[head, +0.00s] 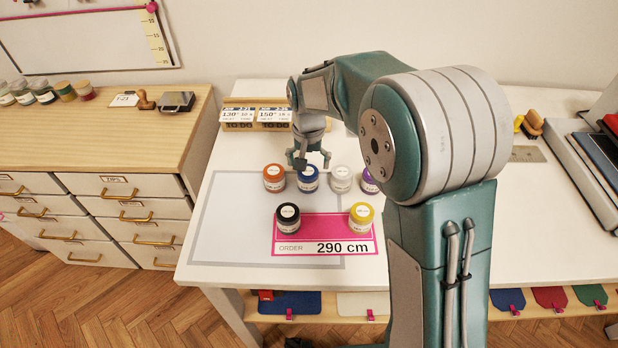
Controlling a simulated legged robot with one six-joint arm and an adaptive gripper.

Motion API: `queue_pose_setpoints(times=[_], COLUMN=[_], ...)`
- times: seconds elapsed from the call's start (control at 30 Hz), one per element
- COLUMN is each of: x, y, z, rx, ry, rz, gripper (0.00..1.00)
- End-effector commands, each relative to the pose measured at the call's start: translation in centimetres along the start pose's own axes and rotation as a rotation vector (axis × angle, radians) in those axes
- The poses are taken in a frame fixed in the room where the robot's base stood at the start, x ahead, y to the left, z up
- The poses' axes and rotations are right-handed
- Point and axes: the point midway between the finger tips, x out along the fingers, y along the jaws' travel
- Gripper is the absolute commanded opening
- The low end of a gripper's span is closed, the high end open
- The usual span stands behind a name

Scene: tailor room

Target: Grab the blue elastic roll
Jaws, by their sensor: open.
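The blue elastic roll (308,182) stands upright on the white table, in the back row between an orange roll (274,180) and a white roll (341,180). My gripper (309,166) points down with its fingers open, right at the top of the blue roll. The fingers overlap the roll's top edge in the picture. I cannot tell whether they touch it or hover just above it.
A purple roll (369,184) is partly hidden by my arm. A black roll (288,220) and a yellow roll (361,215) stand in front, by the pink order card (312,231). Wooden boxes with labels (257,117) stand behind. The table's left front is clear.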

Motion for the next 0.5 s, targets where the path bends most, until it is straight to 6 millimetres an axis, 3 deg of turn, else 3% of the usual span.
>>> queue_pose_setpoints(times=[0.23, 0.5], x=[3.8, 4.8], y=[0.2, 0.3], z=[-0.1, -0.1], rx=[0.000, 0.001], ry=[-0.003, 0.000], rz=[0.001, -0.002], gripper=[1.00, 1.00])
